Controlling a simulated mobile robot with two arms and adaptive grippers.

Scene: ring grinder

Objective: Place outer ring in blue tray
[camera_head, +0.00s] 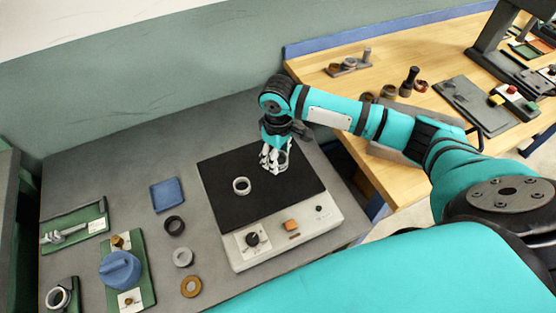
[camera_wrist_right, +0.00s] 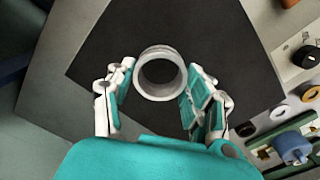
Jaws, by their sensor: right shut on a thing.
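My right gripper (camera_head: 272,160) is above the black top of the grinder, near its far right part. It is shut on a pale metal ring (camera_head: 283,159), seemingly the outer ring, which also shows between the two fingers in the right wrist view (camera_wrist_right: 138,88). A second pale ring (camera_head: 235,185) lies on the black plate, left of the gripper in the head view. The blue tray (camera_head: 167,194) is a small square on the grey table, left of the grinder, and looks empty. My left gripper is not in view.
The grinder (camera_head: 285,238) has a knob and an orange switch on its front. A black ring (camera_head: 166,226), a grey ring (camera_head: 176,257) and a brown ring (camera_head: 182,286) lie left of it. A green board (camera_head: 147,284) with a blue part stands further left.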

